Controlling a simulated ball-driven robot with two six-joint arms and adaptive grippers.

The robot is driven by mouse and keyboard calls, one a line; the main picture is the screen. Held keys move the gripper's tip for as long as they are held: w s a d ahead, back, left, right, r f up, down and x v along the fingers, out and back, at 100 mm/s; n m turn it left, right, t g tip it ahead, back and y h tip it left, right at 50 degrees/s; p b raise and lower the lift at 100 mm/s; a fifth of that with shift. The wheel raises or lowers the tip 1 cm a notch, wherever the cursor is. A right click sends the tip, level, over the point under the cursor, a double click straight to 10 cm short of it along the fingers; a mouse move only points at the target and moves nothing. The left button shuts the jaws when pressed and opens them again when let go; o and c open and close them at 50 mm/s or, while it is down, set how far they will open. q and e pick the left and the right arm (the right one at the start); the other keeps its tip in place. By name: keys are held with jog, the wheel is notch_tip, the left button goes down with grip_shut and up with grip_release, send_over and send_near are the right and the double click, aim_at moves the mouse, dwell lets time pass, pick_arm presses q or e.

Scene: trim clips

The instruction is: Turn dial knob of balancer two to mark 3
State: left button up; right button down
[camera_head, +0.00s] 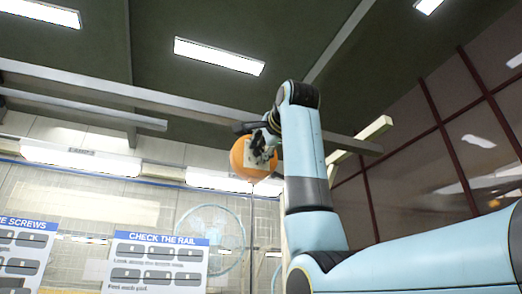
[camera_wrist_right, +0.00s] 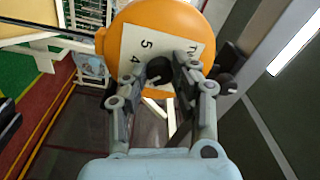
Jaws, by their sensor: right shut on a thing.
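The balancer (camera_wrist_right: 135,28) is a round orange housing. It bears a white dial plate (camera_wrist_right: 140,48) on which 5, 4 and the start of a word, "TW", can be read. A dark knob (camera_wrist_right: 158,69) sits at the plate. My right gripper (camera_wrist_right: 160,78) is shut on the knob, with its fingers on both sides and partly covering the plate. The knob's pointer and the other marks are hidden or too small to read. In the head view the orange balancer (camera_head: 238,160) hangs high, with my right gripper (camera_head: 262,146) in front of it. My left gripper is not in view.
A metal rail (camera_head: 150,102) runs overhead near the balancer. A thin line hangs below the balancer. A "CHECK THE RAIL" board (camera_head: 160,240) and another board (camera_head: 25,225) stand at lower left. A pale beam (camera_head: 375,130) is at the right.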

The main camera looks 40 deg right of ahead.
jog(key=c, duration=1.1)
grip_release()
jog(key=shift+o, duration=0.2)
jog(key=v, duration=1.2)
jog(key=shift+f, duration=0.1)
